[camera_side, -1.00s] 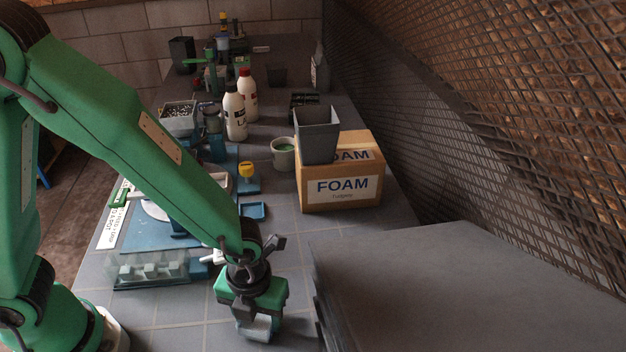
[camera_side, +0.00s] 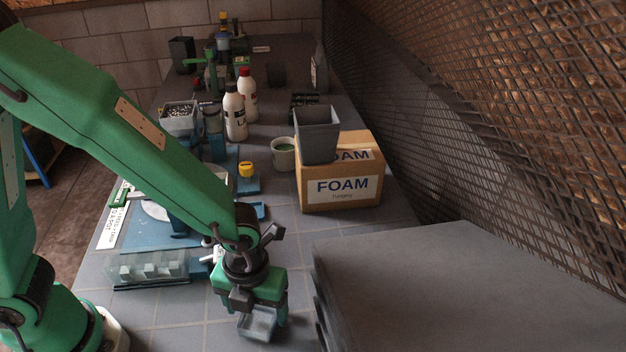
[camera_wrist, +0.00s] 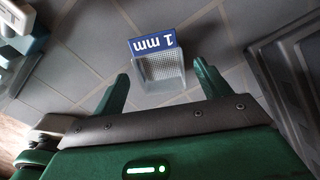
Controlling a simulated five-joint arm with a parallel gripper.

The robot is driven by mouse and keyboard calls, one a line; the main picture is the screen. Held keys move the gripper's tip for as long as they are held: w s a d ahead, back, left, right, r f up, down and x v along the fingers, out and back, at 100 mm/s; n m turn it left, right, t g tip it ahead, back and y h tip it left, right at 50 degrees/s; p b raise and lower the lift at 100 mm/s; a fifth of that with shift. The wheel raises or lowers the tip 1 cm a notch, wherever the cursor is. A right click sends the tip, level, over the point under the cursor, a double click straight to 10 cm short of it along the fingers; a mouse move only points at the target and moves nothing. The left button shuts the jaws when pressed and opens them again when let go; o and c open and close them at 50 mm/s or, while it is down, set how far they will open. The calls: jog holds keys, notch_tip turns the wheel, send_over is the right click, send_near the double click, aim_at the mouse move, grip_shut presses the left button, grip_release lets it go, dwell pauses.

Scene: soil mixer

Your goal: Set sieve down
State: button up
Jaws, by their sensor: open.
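The sieve (camera_wrist: 160,72) is a small pale square tray with a mesh bottom and a blue label reading "1 mm". It rests on the grey tiled bench top in the wrist view. In the side view the sieve (camera_side: 257,323) shows at the bottom, just below my gripper (camera_side: 264,310). My gripper (camera_wrist: 163,80) is open, with one green finger on each side of the sieve. In the wrist view there are gaps between the fingers and the sieve, and nothing is held. My gripper hides part of the sieve in the side view.
A large dark grey block (camera_side: 470,285) stands close on the right. A clear tray of blocks (camera_side: 150,268) lies to the left. A FOAM box (camera_side: 342,190) carries a grey pot (camera_side: 318,135) farther back. Bare tiles lie around the sieve.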

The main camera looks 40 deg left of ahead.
aim_at(259, 323)
notch_tip(259, 323, up, 10)
jog(key=shift+f, duration=0.2)
dwell(0.8)
jog(key=s+a+r+n+t, duration=0.1)
jog(key=a+r+n+t, duration=0.1)
jog(key=a+r+n, duration=0.4)
jog(key=s+a+r+n+t, duration=0.1)
jog(key=a+r+n+t, duration=0.2)
jog(key=a+n, duration=1.1)
notch_tip(259, 323, up, 3)
jog(key=n, duration=1.1)
jog(key=shift+s+a+t, duration=0.15)
jog(key=shift+s+t, duration=0.15)
